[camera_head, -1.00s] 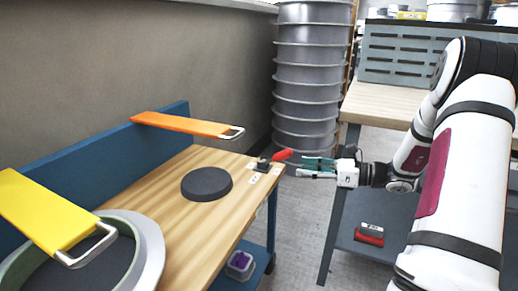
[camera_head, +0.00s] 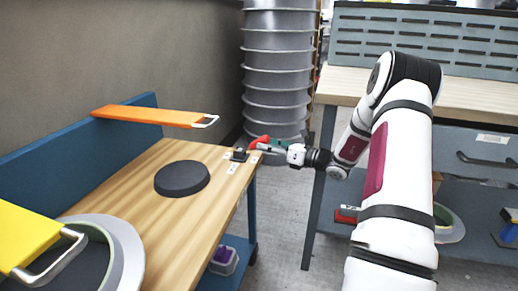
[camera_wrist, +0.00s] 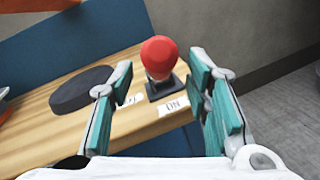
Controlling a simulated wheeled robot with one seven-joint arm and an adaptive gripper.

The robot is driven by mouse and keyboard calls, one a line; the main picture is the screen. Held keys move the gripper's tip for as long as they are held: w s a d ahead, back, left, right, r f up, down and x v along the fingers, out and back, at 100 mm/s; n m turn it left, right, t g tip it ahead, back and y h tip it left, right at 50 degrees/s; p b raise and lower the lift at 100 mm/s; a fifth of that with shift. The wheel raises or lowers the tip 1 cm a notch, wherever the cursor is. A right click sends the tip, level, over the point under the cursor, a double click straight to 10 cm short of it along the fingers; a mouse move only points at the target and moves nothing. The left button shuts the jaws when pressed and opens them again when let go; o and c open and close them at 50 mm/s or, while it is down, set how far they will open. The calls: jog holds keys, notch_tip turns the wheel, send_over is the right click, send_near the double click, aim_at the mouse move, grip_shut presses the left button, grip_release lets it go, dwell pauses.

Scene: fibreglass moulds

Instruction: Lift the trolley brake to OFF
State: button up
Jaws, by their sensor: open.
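The trolley brake is a lever with a red grip (camera_head: 260,142) on a small dark base (camera_head: 239,155) at the far right corner of the wooden trolley top (camera_head: 205,215). In the wrist view the red knob (camera_wrist: 160,56) points toward the camera, above its dark base (camera_wrist: 165,87). White labels lie beside the base; one (camera_wrist: 173,105) seems to read "ON", and the other is partly hidden by a finger. My gripper (camera_head: 268,148) is open at the red grip. In the wrist view its teal-padded fingers (camera_wrist: 163,105) stand either side of the lever; contact cannot be told.
A dark disc (camera_head: 182,178) lies on the trolley top. A ringed grey column (camera_head: 277,70) stands behind. A workbench (camera_head: 460,90) is at right.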

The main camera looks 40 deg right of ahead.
aim_at(253, 146)
jog(key=shift+b+x, duration=0.45)
jog(key=shift+x, duration=1.3)
grip_shut()
